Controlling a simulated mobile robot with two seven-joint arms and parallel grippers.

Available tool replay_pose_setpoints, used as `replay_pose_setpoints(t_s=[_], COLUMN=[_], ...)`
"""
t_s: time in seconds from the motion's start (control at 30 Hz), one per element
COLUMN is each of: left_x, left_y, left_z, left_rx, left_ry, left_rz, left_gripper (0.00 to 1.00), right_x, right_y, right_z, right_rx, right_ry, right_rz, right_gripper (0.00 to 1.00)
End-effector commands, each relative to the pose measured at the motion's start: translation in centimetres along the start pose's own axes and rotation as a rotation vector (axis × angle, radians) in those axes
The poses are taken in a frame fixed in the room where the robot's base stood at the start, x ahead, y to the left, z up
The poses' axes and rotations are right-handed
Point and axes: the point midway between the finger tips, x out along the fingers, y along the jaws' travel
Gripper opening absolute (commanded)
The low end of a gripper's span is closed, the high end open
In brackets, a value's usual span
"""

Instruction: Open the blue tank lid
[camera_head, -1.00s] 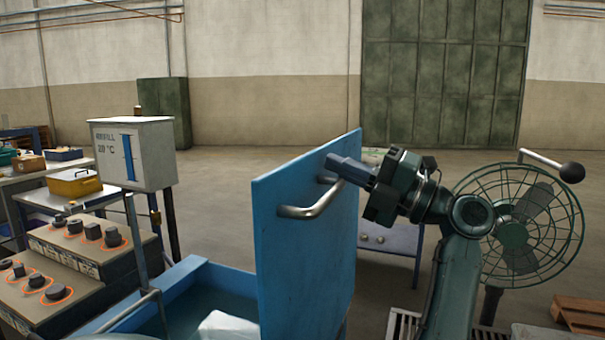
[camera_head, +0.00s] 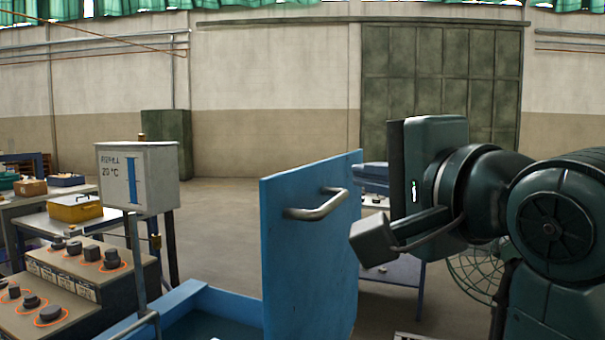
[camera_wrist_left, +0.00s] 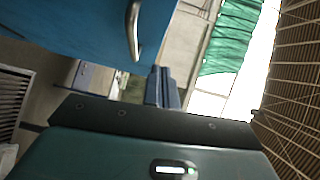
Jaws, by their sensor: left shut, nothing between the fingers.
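The blue tank lid (camera_head: 305,260) stands upright and open at the side of the blue tank (camera_head: 200,305). Its bent metal bar handle (camera_head: 318,208) faces the tank side, and it also shows in the left wrist view (camera_wrist_left: 134,28). My left gripper (camera_head: 370,178) is just right of the lid's upper edge, apart from the handle. Its blue-grey fingers are shut and empty; they also show in the left wrist view (camera_wrist_left: 161,88). My right gripper is out of view.
A control panel with several knobs (camera_head: 80,262) and a grey refill box (camera_head: 138,177) stand left of the tank. A yellow case (camera_head: 75,208) sits on a table behind. A fan (camera_head: 475,272) is partly hidden behind my arm. Open floor lies beyond.

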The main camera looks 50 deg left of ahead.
Motion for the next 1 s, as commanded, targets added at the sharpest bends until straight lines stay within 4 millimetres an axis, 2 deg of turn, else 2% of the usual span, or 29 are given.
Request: replay_pose_setpoints(t_s=[0.17, 0.5, 0.7, 1.0], left_x=[2.7, 9.9, 11.8, 12.4], left_y=[-0.2, -0.3, -0.2, 0.0], left_z=[0.1, 0.2, 2.3, 3.0], left_rx=[0.004, 0.006, 0.006, 0.007], left_ry=[-0.008, -0.010, -0.008, -0.006], left_rz=[0.001, -0.003, -0.001, 0.000], left_gripper=[0.00, 0.00, 0.00, 0.00], right_x=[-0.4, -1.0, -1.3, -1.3], right_y=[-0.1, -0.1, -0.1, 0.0], right_z=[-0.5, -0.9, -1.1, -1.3], right_rx=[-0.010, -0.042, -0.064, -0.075], right_ry=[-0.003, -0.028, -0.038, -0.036], right_rz=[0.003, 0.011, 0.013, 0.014], right_gripper=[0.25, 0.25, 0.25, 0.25])
